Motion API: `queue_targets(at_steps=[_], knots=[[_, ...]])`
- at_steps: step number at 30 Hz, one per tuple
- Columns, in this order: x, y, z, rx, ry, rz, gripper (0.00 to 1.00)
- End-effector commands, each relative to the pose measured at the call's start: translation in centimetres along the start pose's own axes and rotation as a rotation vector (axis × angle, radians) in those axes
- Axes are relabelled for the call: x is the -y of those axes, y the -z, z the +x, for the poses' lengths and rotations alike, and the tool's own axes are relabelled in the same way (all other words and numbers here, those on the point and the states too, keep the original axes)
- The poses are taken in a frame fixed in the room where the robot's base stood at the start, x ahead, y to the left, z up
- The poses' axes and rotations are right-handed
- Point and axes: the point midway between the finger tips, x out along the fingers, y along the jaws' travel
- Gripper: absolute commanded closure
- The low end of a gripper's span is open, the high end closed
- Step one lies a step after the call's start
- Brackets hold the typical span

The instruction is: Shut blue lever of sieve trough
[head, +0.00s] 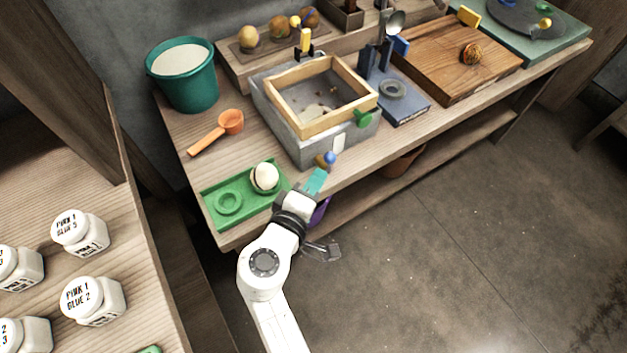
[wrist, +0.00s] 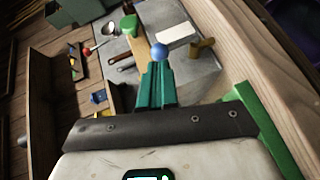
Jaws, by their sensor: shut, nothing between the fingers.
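The sieve trough (head: 283,132) is a grey box with a wooden sieve frame (head: 345,122) on top. Its blue lever shows as a blue ball (head: 330,157) low on the front wall, next to a brass-coloured spout (head: 320,161). In the wrist view the blue ball (wrist: 160,50) appears just beyond my fingertips, with the brass-coloured part (wrist: 202,47) to its right. My gripper (head: 318,173) has teal fingers, shut and empty, just in front of the lever. The fingers (wrist: 157,68) partly hide the lever's lower part. I cannot tell whether they touch it.
A green tray (head: 213,210) with a pale ball (head: 264,177) lies left of my gripper. An orange scoop (head: 218,130) and a teal bucket (head: 186,85) stand farther left. A green knob (head: 364,118) sticks out from the trough front. Floor is clear to the right.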

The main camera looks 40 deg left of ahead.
Motion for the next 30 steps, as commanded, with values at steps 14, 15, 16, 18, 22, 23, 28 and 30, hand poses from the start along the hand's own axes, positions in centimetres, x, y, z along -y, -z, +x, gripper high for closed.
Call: queue_targets(at_steps=[14,15,16,18,22,23,28,30], knots=[[0.2,0.1,-7.2,-0.005,0.002,-0.004,1.00],[0.2,0.1,-7.8,-0.005,0.002,-0.003,1.00],[0.2,0.1,-8.2,-0.005,0.002,-0.003,1.00],[0.2,0.2,-9.0,-0.004,0.001,-0.003,1.00],[0.2,0.1,-10.0,-0.003,0.002,-0.004,1.00],[0.2,0.1,-10.1,-0.003,0.002,-0.004,1.00],[0.2,0.2,-10.2,-0.004,0.002,-0.004,1.00],[0.2,0.2,-10.2,-0.004,0.002,-0.004,1.00]])
